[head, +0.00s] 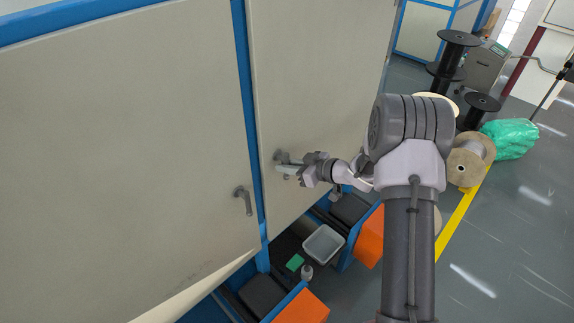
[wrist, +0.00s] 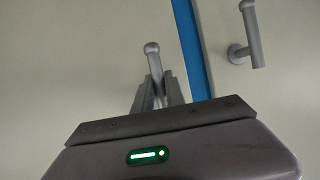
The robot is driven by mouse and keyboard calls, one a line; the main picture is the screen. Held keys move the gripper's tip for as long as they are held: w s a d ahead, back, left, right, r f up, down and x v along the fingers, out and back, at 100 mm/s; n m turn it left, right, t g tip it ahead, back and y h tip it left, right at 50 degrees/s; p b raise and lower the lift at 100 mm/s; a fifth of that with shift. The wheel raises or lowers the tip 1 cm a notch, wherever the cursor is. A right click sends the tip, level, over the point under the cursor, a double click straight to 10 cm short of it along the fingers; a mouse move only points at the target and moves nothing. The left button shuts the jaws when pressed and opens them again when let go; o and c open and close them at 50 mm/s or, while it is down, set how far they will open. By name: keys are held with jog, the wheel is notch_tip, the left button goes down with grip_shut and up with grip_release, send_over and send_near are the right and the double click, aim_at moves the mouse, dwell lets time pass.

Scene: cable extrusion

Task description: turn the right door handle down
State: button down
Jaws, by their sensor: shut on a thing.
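The right door (head: 310,90) is a cream panel to the right of a blue upright frame. Its grey handle (head: 281,156) shows only in part in the head view, behind my gripper (head: 291,170). In the wrist view the handle (wrist: 152,52) stands between the two fingers of my gripper (wrist: 158,85), with its rounded end showing above them. My gripper is shut on this handle. The fingers hide much of the lever, so I cannot tell its exact angle.
The left door (head: 120,120) has a similar handle (head: 243,200) hanging down, also in the wrist view (wrist: 252,35). Below the doors are orange-fronted units (head: 369,237) and a grey bin (head: 323,244). Cable reels (head: 469,160) and a green bag (head: 510,138) stand right.

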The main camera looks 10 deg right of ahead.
jog(key=c, duration=1.4)
grip_release()
jog(key=v, duration=1.7)
jog(key=shift+s+d, duration=0.1)
jog(key=shift+d, duration=0.05)
jog(key=shift+b, duration=0.3)
